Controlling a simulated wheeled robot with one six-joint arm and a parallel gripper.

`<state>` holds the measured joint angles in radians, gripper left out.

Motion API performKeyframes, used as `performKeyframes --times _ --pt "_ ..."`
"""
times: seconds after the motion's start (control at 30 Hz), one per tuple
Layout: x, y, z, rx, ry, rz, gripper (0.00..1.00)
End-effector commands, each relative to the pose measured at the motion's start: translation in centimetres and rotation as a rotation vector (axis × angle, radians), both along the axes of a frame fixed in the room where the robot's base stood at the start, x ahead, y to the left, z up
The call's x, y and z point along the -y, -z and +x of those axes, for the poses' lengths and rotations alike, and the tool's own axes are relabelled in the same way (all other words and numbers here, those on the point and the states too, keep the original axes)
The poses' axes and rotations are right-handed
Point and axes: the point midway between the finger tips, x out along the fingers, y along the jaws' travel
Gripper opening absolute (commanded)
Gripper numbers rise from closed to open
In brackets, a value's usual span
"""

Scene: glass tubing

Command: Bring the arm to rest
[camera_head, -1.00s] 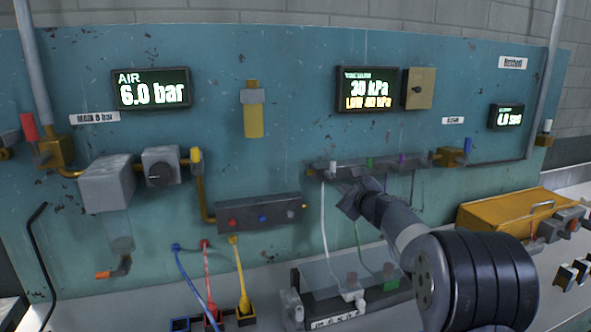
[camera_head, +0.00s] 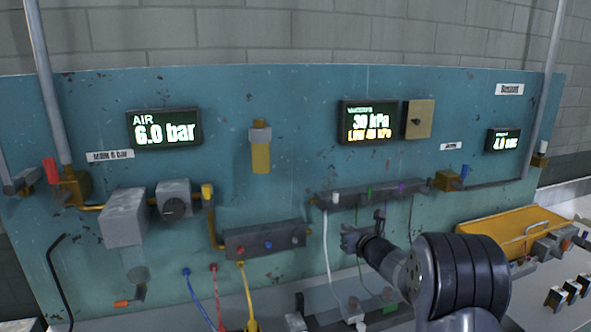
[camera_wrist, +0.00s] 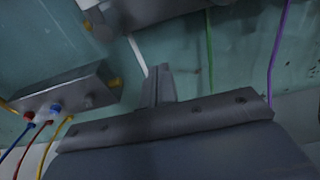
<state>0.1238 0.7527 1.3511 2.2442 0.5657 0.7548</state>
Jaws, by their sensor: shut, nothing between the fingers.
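My gripper (camera_head: 362,232) is at the end of my arm, in front of the lower right part of the teal panel (camera_head: 300,120). In the wrist view my gripper (camera_wrist: 157,86) shows its fingers closed together with nothing between them. It is below the right manifold (camera_head: 350,196) and appears apart from it. My forearm hides part of the bench behind it.
The left manifold (camera_head: 265,240) has blue, red and yellow tubes near it. White, green and purple tubes hang from the right manifold. A yellow case (camera_head: 505,233) stands on the bench at the right. The air display (camera_head: 165,128) reads 6.0 bar.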

Motion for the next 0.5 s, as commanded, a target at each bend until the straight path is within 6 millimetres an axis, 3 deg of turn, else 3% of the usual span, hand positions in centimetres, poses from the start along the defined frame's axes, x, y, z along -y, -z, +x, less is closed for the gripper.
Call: performKeyframes --times 0.2,0.5 --pt "0.6 -0.1 -1.9 0.003 -0.001 -0.004 0.0" --pt "0.8 -0.3 -2.4 0.003 -0.002 -0.005 0.0"
